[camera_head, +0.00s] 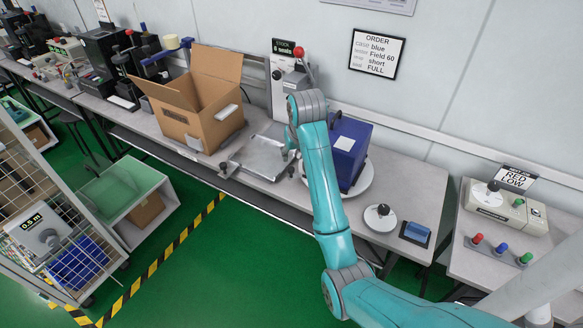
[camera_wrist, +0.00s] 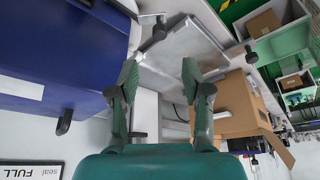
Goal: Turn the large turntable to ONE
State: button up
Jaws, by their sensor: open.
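The large turntable (camera_head: 366,184) is a white disc on the bench, mostly covered by a blue case (camera_head: 352,145) standing on it. My arm hides its left part, and I cannot read any ONE mark on it. The case fills the left of the wrist view (camera_wrist: 55,50), with dark fittings and a pale label on its side. My gripper (camera_wrist: 160,75) is open and empty, its two green fingers apart. It is beside the case, with a metal plate beyond the fingertips. In the head view the gripper is mostly hidden behind my arm.
The metal plate fixture (camera_head: 262,158) lies left of the case, then an open cardboard box (camera_head: 200,105). A lever machine (camera_head: 285,85) stands behind. A small white disc with a black knob (camera_head: 380,217) and a blue pad (camera_head: 415,233) are at right.

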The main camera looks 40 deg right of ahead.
aim_at(291, 168)
jog(key=x, duration=1)
jog(key=shift+f, duration=0.35)
grip_shut()
